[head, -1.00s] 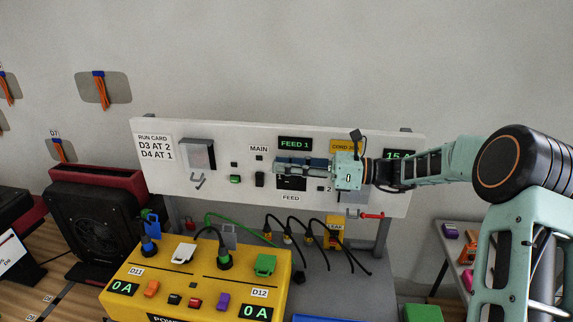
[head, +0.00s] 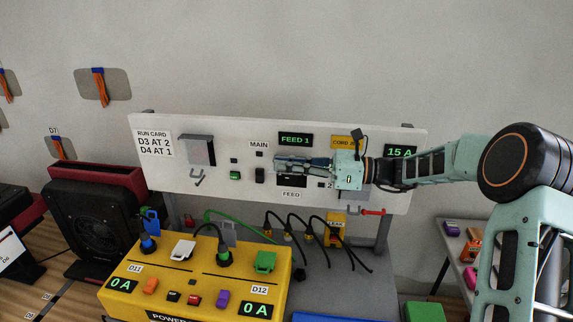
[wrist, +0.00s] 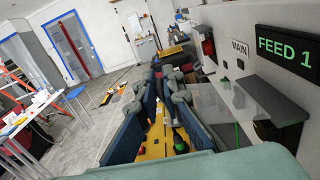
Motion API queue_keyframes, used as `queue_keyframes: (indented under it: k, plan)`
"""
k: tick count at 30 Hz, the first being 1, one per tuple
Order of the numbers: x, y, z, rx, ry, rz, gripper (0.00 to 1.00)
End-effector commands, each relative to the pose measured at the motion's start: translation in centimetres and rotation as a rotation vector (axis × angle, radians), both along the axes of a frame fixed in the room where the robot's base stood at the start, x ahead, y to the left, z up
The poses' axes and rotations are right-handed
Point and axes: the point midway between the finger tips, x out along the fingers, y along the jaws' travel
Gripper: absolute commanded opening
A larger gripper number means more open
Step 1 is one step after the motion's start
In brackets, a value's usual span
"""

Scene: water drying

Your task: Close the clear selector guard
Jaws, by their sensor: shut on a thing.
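In the head view my gripper (head: 279,163) reaches in from the right, below the FEED 1 display and in front of the dark FEED selector area (head: 291,182). The fingers also show in the wrist view (wrist: 170,85). They are closed on the guard, though the pinched part is hard to see. The guard is not clearly visible in the head view.
The white panel (head: 220,185) carries the MAIN switch (head: 259,176), a grey hooded cover (head: 198,150) and the 15 A display (head: 400,151). The yellow power box (head: 190,275) and black cords stand below. The wall above the panel is bare.

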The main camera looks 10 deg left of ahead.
Motion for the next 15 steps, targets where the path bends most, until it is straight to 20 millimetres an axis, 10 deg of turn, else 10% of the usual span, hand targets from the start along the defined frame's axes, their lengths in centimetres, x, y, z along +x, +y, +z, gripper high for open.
queue_keyframes:
  k: [15]
  plan:
    - [-1.4,-0.2,-6.0,0.023,-0.441,0.003,0.0]
